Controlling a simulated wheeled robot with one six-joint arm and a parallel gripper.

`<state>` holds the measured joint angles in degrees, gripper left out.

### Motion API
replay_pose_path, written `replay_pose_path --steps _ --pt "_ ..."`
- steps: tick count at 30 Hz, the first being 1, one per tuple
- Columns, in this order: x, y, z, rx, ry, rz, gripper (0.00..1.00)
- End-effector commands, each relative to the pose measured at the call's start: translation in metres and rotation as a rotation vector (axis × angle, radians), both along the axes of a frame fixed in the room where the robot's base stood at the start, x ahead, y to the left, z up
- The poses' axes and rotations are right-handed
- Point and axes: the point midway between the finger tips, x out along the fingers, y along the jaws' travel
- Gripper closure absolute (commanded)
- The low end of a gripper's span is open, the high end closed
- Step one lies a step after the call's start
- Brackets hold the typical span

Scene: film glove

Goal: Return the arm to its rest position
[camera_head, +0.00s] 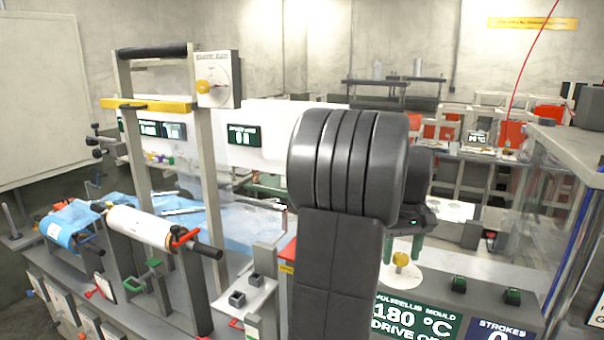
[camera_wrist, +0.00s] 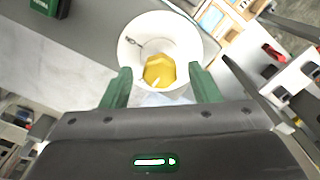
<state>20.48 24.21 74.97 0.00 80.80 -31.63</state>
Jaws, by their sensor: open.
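My gripper (camera_wrist: 161,88) has two green fingers set wide apart in the wrist view. A yellow knob (camera_wrist: 160,71) on a round white dial (camera_wrist: 186,43) shows beyond and between the fingertips. I cannot tell whether the fingers touch the knob. In the head view my dark arm stands in the middle and hides part of the bench. The gripper (camera_head: 402,246) hangs down just right of it, close above the yellow knob (camera_head: 400,259) on the white dial (camera_head: 402,279).
A panel reading 180 °C (camera_head: 415,318) is below the dial. Two dark green buttons (camera_head: 485,290) sit to its right. A clear guard (camera_head: 545,220) stands at the right. A tall frame with a yellow bar (camera_head: 150,105) and a white roll (camera_head: 140,226) stand at left.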

Motion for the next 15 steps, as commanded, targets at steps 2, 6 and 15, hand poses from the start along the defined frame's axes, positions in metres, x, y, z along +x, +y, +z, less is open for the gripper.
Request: replay_pose_path --steps 2,6,15 --pt "0.0001 -0.0001 -0.0016 0.0 -0.001 -0.059 0.45" --pt "0.0002 -0.0001 -0.0017 0.0 -0.001 -0.17 0.45" --pt "0.0002 -0.0001 -0.0023 0.0 0.0 -0.408 0.45"
